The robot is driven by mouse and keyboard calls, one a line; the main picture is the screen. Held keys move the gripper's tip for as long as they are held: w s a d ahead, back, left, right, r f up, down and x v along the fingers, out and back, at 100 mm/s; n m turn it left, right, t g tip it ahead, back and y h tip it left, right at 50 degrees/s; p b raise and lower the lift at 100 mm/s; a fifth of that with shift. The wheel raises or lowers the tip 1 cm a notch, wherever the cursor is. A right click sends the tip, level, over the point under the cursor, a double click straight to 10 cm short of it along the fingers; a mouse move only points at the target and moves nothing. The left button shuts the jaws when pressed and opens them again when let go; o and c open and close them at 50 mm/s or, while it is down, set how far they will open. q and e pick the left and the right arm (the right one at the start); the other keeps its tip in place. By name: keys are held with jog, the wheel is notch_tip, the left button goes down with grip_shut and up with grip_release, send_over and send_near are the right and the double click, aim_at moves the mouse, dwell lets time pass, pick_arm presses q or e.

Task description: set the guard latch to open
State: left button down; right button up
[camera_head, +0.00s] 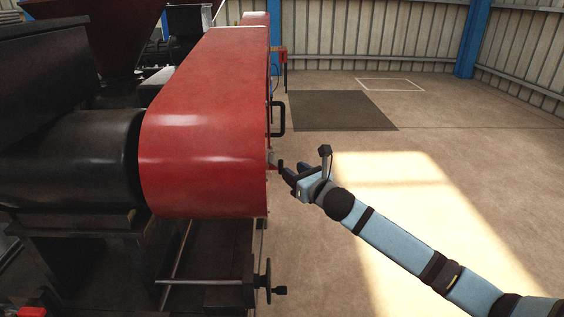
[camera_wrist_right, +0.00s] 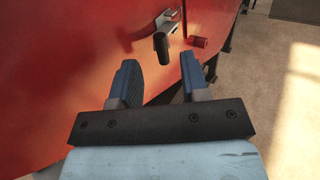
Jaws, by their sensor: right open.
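The red guard (camera_head: 205,110) is a large rounded cover on the press, and its right side wall fills much of the right wrist view. The guard latch (camera_wrist_right: 162,45) is a small metal lever with a black grip on that wall. In the head view it is a small piece at the guard's right edge (camera_head: 272,160), partly hard to make out. My right gripper (camera_head: 289,172) is beside it, fingers toward the guard. In the wrist view the gripper (camera_wrist_right: 161,68) is open and empty, with the black grip just ahead of the gap between its fingers. My left gripper is not in view.
A black bar handle (camera_head: 279,118) sticks out farther along the guard. A handwheel (camera_head: 267,282) stands low at the machine's front. The floor (camera_head: 430,180) to the right is clear.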

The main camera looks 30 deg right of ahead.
aim_at(282, 163)
jog(key=w, duration=0.4)
jog(key=w+a, duration=0.1)
jog(key=shift+w, duration=0.4)
jog(key=shift+d, duration=0.1)
grip_shut()
